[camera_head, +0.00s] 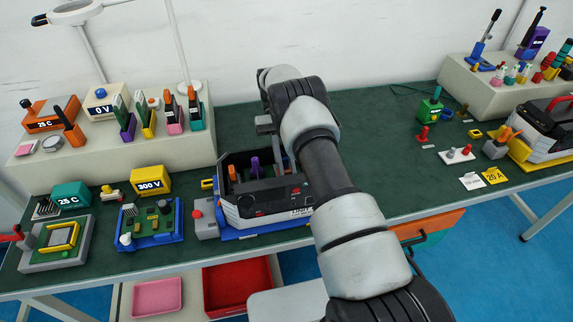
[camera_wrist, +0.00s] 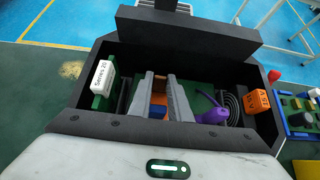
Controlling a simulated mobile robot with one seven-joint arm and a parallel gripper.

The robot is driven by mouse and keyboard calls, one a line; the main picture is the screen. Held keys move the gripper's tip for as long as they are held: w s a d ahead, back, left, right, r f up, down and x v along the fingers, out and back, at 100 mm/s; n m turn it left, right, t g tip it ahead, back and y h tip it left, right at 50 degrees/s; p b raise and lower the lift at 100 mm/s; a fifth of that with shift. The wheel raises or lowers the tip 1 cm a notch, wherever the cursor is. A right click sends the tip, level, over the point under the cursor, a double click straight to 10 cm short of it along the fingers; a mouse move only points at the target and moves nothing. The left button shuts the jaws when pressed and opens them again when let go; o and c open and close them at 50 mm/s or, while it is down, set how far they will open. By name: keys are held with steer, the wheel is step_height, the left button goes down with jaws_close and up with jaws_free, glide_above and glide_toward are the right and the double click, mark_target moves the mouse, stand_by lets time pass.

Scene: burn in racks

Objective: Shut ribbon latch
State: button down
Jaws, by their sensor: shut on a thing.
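The open dark case (camera_head: 285,207), with a pale front panel, stands on the bench in the head view. The wrist view looks down into this case (camera_wrist: 228,75). My gripper (camera_wrist: 160,90) reaches inside it, its two grey fingers closed on a narrow orange part (camera_wrist: 158,96). Most of that part is hidden between the fingers, so I cannot tell for certain whether it is the ribbon latch. A blue piece shows low between the fingers. A purple part (camera_wrist: 214,111) lies just right of the fingers, and shows upright in the head view (camera_head: 255,167).
Inside the case are a white-labelled green card (camera_wrist: 102,80) at left and an orange labelled block (camera_wrist: 258,103) at right. A blue tray with a green board (camera_head: 152,226) stands left of the case. The bench right of my arm has some clear space.

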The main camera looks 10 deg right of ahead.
steer(key=c, duration=1.6)
jaws_free()
steer(key=shift+c, duration=0.2)
step_height(320, 180, up, 10)
steer(key=p, duration=0.9)
